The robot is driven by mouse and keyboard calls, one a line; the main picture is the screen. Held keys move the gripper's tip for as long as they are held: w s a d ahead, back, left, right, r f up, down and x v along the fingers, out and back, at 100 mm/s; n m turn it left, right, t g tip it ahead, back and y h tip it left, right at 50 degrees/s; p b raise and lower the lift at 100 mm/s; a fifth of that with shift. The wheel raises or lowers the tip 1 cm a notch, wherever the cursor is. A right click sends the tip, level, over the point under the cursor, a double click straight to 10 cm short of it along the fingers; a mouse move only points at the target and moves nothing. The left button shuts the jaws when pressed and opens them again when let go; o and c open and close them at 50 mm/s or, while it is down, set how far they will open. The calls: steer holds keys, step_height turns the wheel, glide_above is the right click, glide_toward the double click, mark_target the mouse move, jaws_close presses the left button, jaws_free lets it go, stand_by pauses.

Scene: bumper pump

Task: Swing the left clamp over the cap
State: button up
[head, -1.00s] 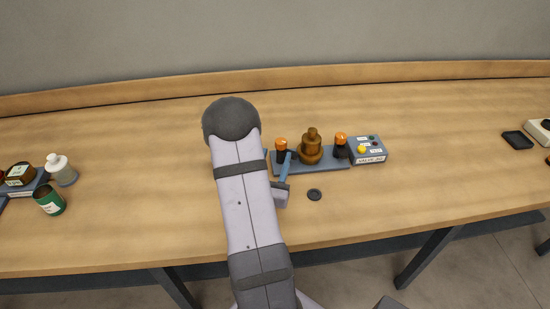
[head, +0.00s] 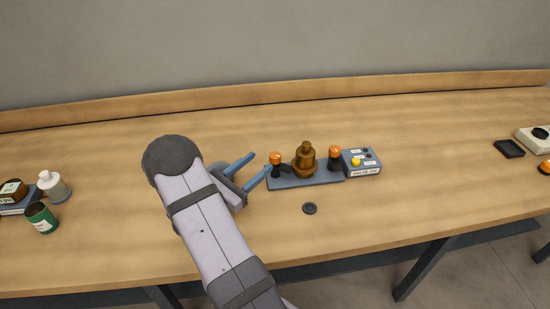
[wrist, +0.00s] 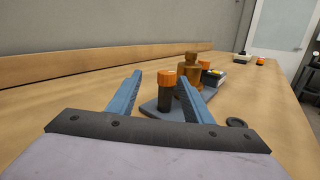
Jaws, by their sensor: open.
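The left clamp (head: 276,163) is a dark post with an orange top on the left of a blue-grey base plate (head: 305,183). It also shows in the wrist view (wrist: 166,95), upright between the lines of the fingers and ahead of them. A brown bottle-shaped piece (head: 303,163) with a narrow capped top stands mid-plate. The right clamp (head: 335,157), also orange-topped, stands on its other side. Whether a clamp arm lies over the cap is too small to tell. My gripper (head: 260,163) is open and empty, its blue fingers just left of the left clamp, pointing at it.
A labelled box (head: 361,163) with a yellow button adjoins the plate's right end. A dark disc (head: 310,208) lies in front of the plate. A green can (head: 41,218) and white bottle (head: 53,186) stand far left; a black tray (head: 509,149) lies far right.

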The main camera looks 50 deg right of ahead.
mark_target(271, 160)
steer(key=shift+s+f+g+y, duration=0.3)
steer(key=shift+s+f+y, duration=0.15)
steer(key=shift+s, duration=0.1)
steer(key=shift+f+n, duration=0.1)
steer(key=shift+n, duration=0.3)
steer(key=shift+s+d+p, duration=0.2)
steer(key=shift+d+p, duration=0.35)
steer(key=shift+d, duration=0.95)
steer(key=shift+s+d+p, duration=0.2)
steer(key=shift+d+p, duration=0.35)
steer(key=shift+d, duration=1.55)
steer(key=shift+c, duration=0.7)
steer(key=c, duration=0.9)
